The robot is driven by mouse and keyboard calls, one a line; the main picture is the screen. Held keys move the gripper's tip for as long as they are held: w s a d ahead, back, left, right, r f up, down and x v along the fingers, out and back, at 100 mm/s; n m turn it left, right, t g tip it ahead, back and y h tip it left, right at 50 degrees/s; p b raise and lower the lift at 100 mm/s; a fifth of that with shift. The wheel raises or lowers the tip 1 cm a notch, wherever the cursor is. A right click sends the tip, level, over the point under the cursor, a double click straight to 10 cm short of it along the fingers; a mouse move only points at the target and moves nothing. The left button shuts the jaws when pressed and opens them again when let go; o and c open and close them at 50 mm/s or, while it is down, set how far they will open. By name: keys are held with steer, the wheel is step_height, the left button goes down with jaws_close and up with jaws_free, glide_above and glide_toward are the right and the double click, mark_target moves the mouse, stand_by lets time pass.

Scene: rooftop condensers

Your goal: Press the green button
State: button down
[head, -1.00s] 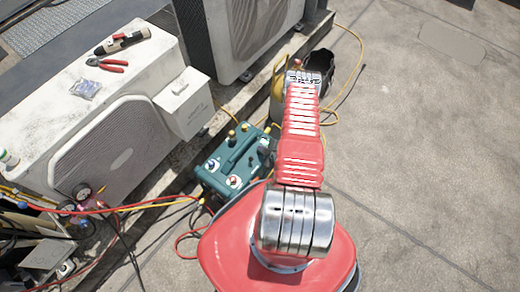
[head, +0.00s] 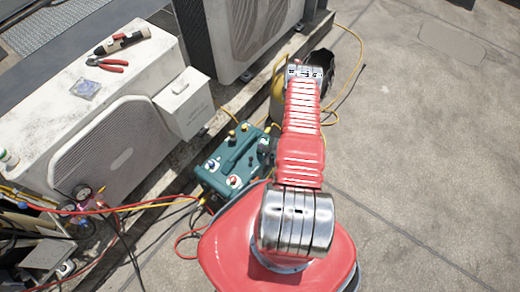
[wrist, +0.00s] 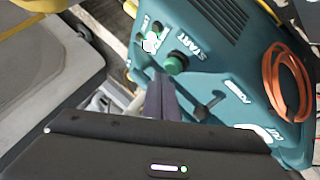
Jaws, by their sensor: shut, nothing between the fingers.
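The green button (wrist: 174,63) is a round knob beside the word START on the teal machine (wrist: 215,75) in the wrist view. My gripper (wrist: 161,82) is shut and empty, its dark fingers pointing at the machine's panel. The fingertips appear just below and slightly left of the button; I cannot tell whether they touch it. The teal machine (head: 232,160) also stands on the roof left of my arm in the head view. There, the button and my gripper are hidden.
A dark lever (wrist: 208,106) and an orange coiled cord (wrist: 285,78) are on the machine. A white condenser (head: 115,130) with red pliers (head: 108,66) on top stands to the left. Hoses (head: 130,208) run to the machine. Open concrete lies right.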

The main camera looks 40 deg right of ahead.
steer(key=shift+r, duration=0.2)
steer(key=shift+r, duration=2.45)
